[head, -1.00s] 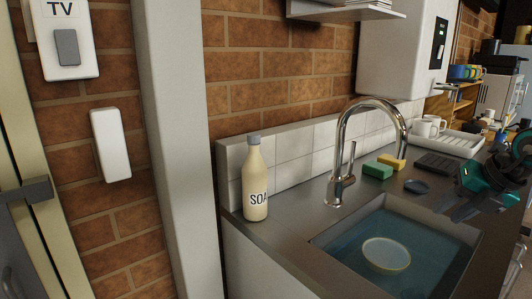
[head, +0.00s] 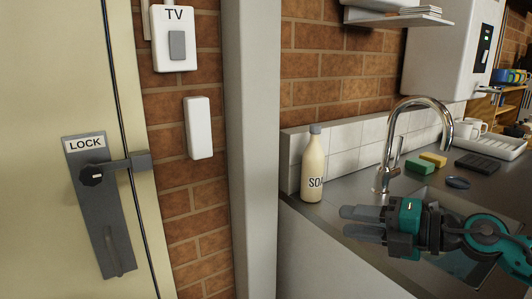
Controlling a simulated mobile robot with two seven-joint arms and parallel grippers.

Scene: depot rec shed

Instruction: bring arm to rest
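My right gripper (head: 346,221) reaches in from the right with its grey fingers pointing left. It hangs in front of the sink counter, below the soap bottle in the picture, and covers much of the sink. The fingers lie close together and I cannot tell whether they are open or shut. I see nothing held between them. My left gripper is not in view.
A cream soap bottle (head: 313,168) stands at the counter's left end, near the tap (head: 388,150). Green and yellow sponges (head: 419,166) lie behind the sink. A white pillar (head: 252,150) and a door with a lock plate (head: 100,205) are at left.

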